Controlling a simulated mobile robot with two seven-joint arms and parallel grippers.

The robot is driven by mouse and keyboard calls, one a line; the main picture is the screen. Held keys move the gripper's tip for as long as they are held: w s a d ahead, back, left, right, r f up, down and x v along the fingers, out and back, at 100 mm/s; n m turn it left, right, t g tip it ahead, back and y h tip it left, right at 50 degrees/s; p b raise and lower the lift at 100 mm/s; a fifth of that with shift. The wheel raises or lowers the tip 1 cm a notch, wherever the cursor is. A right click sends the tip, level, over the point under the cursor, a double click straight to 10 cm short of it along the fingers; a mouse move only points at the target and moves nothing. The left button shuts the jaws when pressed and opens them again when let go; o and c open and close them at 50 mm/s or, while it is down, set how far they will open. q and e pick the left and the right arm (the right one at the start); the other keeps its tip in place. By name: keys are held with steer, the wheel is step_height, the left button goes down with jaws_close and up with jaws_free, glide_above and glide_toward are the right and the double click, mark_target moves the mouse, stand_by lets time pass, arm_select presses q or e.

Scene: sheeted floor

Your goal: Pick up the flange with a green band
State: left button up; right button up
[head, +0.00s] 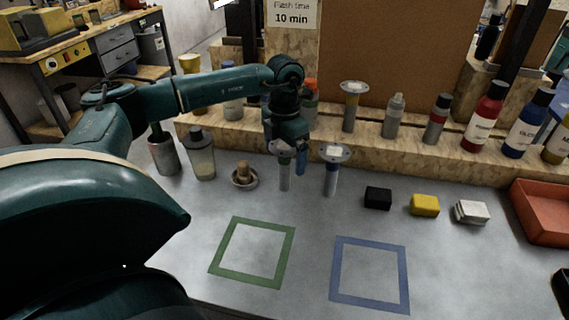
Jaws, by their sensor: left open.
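My left gripper (287,150) points down over the work surface with its jaws open. It is right at a pale flange on a post (285,178) and hides part of it; I cannot make out the band on this one. A second flange (334,153) with a blue band on its post stands just to the right, apart from the gripper. A third flange (353,88) with a yellowish band stands on the wooden ledge behind. No green band shows clearly on any flange.
A green square outline (230,277) and a blue one (370,302) mark clear surface in front. Black (377,197), yellow (425,205) and white (471,212) blocks lie to the right, before a red bin (545,225). Bottles line the wooden ledge (400,155). A small bowl (244,182) stands left.

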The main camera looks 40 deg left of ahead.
arm_select(q)
steer(key=shift+f, duration=0.55)
steer(key=c, duration=1.2)
